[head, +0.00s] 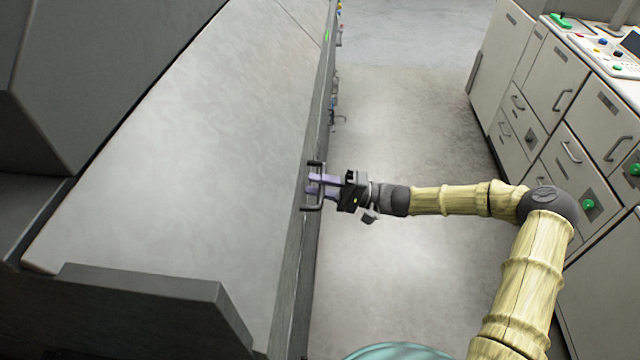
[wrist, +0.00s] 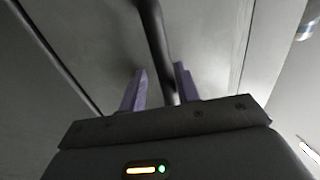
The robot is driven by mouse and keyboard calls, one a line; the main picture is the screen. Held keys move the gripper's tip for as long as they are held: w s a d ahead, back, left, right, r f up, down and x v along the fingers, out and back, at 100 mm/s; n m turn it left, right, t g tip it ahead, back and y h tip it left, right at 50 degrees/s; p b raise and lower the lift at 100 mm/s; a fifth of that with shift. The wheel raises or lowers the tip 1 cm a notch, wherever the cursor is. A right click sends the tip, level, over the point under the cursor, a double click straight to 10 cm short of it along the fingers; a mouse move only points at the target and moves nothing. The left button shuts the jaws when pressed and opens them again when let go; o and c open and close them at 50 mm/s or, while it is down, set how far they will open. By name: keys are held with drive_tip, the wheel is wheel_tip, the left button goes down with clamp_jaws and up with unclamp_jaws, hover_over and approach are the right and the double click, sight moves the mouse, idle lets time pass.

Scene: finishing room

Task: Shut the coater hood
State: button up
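The coater hood appears to be the large light-grey panel (head: 180,130) on the left of the head view, sloping beside a dark housing. How far it stands open I cannot tell. A dark bar handle (head: 313,207) is on its right edge, and it also shows in the wrist view (wrist: 153,28). My gripper (head: 322,184) is at this handle, its purple fingers pointing left. In the wrist view my gripper (wrist: 160,75) has its fingers apart, one on each side of the bar. A gap shows between the left finger and the bar; contact at the right finger is unclear.
A grey cabinet bank (head: 555,75) with drawers, handles and green buttons stands on the right. A control panel (head: 610,50) is on its top. The grey floor (head: 400,110) between machine and cabinets is clear. A dark bracket (head: 215,300) sits at the panel's near end.

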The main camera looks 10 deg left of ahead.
drive_tip(key=shift+d+r, duration=0.1)
drive_tip(key=b+v, duration=0.6)
drive_tip(key=v, duration=1.1)
drive_tip(key=shift+d, duration=0.2)
